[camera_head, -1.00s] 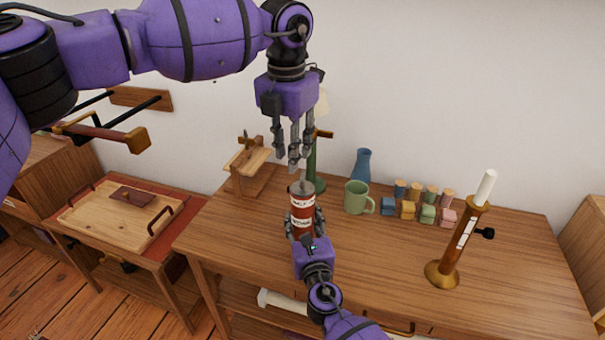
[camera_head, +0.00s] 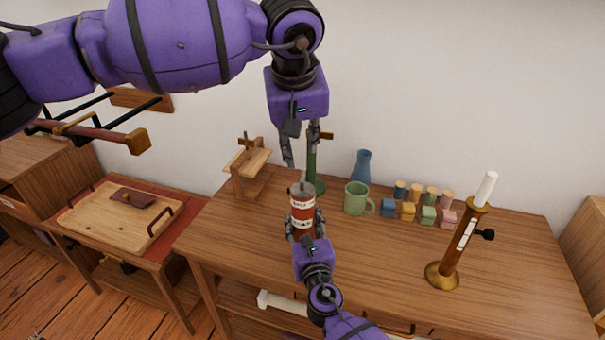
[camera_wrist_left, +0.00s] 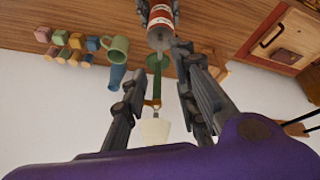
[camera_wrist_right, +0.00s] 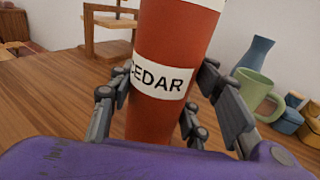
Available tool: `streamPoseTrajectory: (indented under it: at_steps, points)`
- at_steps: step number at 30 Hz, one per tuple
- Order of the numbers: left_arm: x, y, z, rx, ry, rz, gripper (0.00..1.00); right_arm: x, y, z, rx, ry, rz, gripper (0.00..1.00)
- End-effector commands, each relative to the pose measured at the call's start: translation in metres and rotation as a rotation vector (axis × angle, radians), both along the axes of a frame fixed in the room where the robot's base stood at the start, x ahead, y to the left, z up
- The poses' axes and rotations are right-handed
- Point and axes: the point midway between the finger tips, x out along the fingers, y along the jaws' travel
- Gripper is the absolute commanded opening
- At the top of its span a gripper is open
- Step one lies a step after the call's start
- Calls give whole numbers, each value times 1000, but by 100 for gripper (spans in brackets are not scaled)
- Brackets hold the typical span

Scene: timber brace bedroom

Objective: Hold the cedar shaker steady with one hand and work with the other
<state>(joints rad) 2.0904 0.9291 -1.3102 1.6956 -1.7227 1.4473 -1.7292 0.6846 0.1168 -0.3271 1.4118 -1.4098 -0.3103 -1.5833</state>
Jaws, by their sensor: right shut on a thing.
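The cedar shaker (camera_head: 302,206) is a red-brown cylinder with white label bands and a grey top. It is upright at the desk's front left; its foot is hidden in the head view. My right gripper (camera_head: 305,228) is shut on its lower part, fingers on both sides; the right wrist view shows the word CEDAR on the shaker (camera_wrist_right: 165,75). My left gripper (camera_head: 300,162) hangs fingers down just above the shaker's top, open and empty. In the left wrist view its fingers are spread, with the shaker (camera_wrist_left: 160,22) beyond them.
A green lamp post (camera_head: 312,165) stands close behind the shaker. A green mug (camera_head: 355,198), blue vase (camera_head: 362,166) and several small coloured blocks and pots are to the right. A wooden stand (camera_head: 245,180) is left; a brass candlestick (camera_head: 450,255) is right. The desk front between is clear.

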Motion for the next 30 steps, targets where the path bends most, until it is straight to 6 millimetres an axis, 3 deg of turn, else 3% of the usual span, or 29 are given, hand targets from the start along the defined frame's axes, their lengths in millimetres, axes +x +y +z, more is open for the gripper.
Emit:
streamPoseTrajectory:
  at_steps: [6,11,24,30]
  points:
    - [2,0,1,85,-17,-211,27,0,0,0,0,0,0,14]
    - [4,0,-7,102,-17,-250,27,0,0,0,0,0,0,14]
    - [35,-4,-82,102,-15,-248,27,0,0,0,0,0,0,14]
    - [45,-5,-104,101,-17,-247,27,0,0,0,0,0,0,14]
